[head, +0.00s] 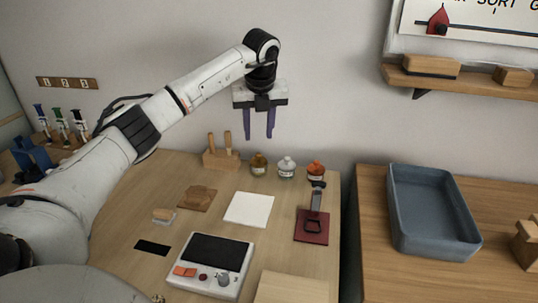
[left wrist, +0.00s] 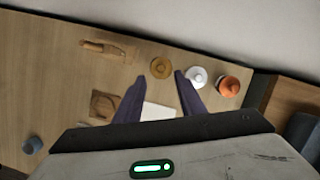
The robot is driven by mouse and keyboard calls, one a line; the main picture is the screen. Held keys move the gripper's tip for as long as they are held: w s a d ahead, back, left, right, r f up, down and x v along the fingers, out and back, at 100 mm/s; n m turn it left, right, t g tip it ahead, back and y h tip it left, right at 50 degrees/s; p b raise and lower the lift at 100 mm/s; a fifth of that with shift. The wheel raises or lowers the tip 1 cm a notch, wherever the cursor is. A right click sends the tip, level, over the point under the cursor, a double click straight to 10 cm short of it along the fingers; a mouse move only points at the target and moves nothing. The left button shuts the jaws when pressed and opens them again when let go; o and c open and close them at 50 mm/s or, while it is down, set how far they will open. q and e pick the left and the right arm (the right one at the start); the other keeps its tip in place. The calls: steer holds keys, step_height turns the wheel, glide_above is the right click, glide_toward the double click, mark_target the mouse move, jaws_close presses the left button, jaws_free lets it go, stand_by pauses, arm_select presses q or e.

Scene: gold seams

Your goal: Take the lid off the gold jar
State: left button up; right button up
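The gold jar (head: 259,164) stands upright at the back of the wooden table, at the left end of a short row of jars. Its lid with a small knob (left wrist: 161,67) is seated on top, seen from above in the left wrist view. My left gripper (head: 258,136) is above the jar's level, fingers pointing down, open and empty. In the left wrist view its two purple fingers (left wrist: 158,80) stand apart with the gold jar showing beyond, between their tips. My right gripper is in neither view.
A white-lidded jar (head: 287,167) and an orange-lidded jar (head: 316,170) stand close to the right. A wooden block with upright handles (head: 221,157) is just left. A white square (head: 249,209) lies in front. A blue-grey tray (head: 433,246) sits on the right table.

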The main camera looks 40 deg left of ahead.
mark_target(258, 154)
arm_select(q)
steer(key=shift+s+x, duration=0.2)
steer(key=shift+x, duration=1)
steer(key=x, duration=0.6)
steer(key=shift+w+d, duration=0.15)
steer(key=shift+d, duration=0.05)
jaws_close()
